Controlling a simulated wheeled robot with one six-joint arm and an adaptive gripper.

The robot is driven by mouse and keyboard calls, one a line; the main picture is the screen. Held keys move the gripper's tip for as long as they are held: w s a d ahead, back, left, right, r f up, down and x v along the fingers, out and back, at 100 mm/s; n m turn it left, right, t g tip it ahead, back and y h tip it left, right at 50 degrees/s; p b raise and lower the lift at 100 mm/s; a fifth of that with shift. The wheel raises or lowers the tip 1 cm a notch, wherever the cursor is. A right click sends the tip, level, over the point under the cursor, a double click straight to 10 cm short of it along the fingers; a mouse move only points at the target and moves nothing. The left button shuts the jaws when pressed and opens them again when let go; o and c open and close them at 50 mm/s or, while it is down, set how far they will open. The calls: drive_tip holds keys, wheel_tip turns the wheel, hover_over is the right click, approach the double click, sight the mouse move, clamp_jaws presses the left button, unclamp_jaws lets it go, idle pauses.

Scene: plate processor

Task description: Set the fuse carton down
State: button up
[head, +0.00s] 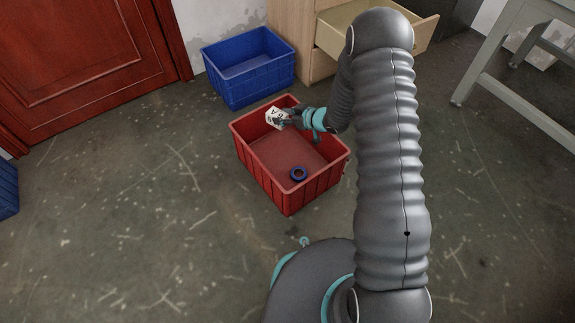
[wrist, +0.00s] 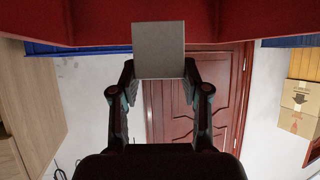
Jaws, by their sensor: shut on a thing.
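The fuse carton (head: 277,118), a small white box with dark markings, is held at the far end of the red crate (head: 313,184). In the wrist view it shows as a plain grey face (wrist: 159,48) between the fingertips. My gripper (head: 289,118) is shut on the carton, which looks tilted in the head view. In the wrist view, the two fingers of my gripper (wrist: 160,75) stand on either side of it. I cannot tell whether the carton touches the crate.
A dark blue ring (head: 298,174) lies on the red crate's floor, with bare floor around it. An empty-looking blue crate (head: 248,68) stands behind. A wooden cabinet with an open drawer (head: 366,22) is at the back right. A cardboard box (wrist: 300,107) shows in the wrist view.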

drive_tip(key=shift+n+g+y, duration=0.3)
drive_tip(key=shift+n+g, duration=0.2)
drive_tip(key=shift+n, duration=0.1)
drive_tip(key=shift+s+a+f+b, duration=0.1)
drive_tip(key=shift+s+f+b, duration=0.2)
drive_tip(key=shift+f, duration=1.75)
drive_tip(key=shift+s+a+f+b, duration=0.15)
drive_tip(key=shift+f+b, duration=0.2)
drive_tip(key=shift+f, duration=1.65)
drive_tip(key=shift+s+a+f+b, duration=0.1)
drive_tip(key=shift+s+f+b, duration=0.2)
drive_tip(key=shift+f, duration=1.75)
drive_tip(key=shift+w, duration=0.1)
drive_tip(key=shift+f+b, duration=0.3)
drive_tip(key=shift+f, duration=0.1)
drive_tip(key=shift+f, duration=0.2)
drive_tip(key=o, duration=1.2)
drive_tip(key=shift+r+p, duration=0.3)
drive_tip(key=shift+r, duration=0.25)
drive_tip(key=p+v, duration=0.1)
drive_tip(key=v, duration=0.6)
drive_tip(key=shift+d+r, duration=0.2)
drive_tip(key=shift+d, duration=0.1)
